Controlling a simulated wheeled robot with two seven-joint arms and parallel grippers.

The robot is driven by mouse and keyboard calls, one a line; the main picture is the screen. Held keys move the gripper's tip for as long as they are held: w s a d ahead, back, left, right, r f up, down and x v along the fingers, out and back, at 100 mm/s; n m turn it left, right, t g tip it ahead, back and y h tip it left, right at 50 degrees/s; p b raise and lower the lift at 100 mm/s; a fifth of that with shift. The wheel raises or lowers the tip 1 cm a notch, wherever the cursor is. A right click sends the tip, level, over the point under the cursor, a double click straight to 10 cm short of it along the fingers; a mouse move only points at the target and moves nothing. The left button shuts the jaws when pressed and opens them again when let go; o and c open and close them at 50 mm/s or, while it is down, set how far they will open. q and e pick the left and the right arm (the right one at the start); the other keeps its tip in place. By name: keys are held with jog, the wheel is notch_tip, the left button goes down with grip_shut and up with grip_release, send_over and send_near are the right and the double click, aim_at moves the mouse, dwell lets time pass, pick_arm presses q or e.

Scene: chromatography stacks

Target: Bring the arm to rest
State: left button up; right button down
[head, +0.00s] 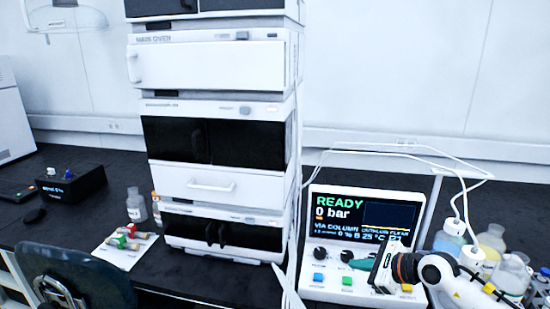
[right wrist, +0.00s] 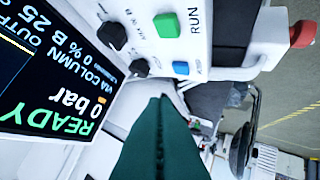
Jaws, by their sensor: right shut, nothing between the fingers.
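My right arm comes in from the right in the head view, and its gripper (head: 362,266) is in front of the control panel (head: 333,290) of a white console. The teal fingers are shut with nothing between them. In the right wrist view the shut fingers (right wrist: 160,108) point toward the panel, near its knobs and the blue and green buttons. I cannot tell whether they touch it. The console screen (head: 335,206) reads READY and 0 bar. My left gripper is not in view.
A tall white instrument stack (head: 220,145) stands left of the console. Bottles (head: 490,250) with tubing stand behind my right arm. Colour-capped pieces (head: 125,240) lie on a white sheet at left. A chair (head: 75,275) is at the lower left.

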jog(key=s+a+r+m+t+y, duration=0.25)
jog(key=a+r+m+t, duration=0.2)
jog(key=m, duration=0.25)
jog(key=s+a+r+m+t+y, duration=0.1)
jog(key=s+a+r+m+t, duration=0.3)
jog(key=m, duration=0.3)
jog(key=s+d+f+m+g+h, duration=0.2)
jog(key=s+d+f+m+h, duration=0.35)
jog(key=m, duration=0.75)
jog(key=s+d+f+m+g+h, duration=0.1)
jog(key=s+d+f+m+h, duration=0.2)
jog(key=f+m+h, duration=0.7)
jog(key=s+a+f+m+g+y, duration=0.15)
jog(key=s+f+m+g, duration=0.3)
jog(key=s, duration=0.55)
jog(key=s+a+f+m+g+y, duration=0.1)
jog(key=s+f+m+g+y, duration=0.2)
jog(key=s+m+g, duration=0.5)
jog(key=s+f+n+p, duration=0.1)
jog(key=s+f, duration=0.1)
jog(key=f, duration=1)
jog(key=s+f+n+p, duration=0.1)
jog(key=s+f+n, duration=0.1)
jog(key=f, duration=1)
jog(key=s+d+f+g, duration=0.1)
jog(key=s+d+f, duration=0.1)
jog(key=s+f, duration=1.3)
jog(key=shift+s+d+f+p, duration=0.15)
jog(key=shift+s+f+p, duration=0.2)
jog(key=shift+s, duration=0.2)
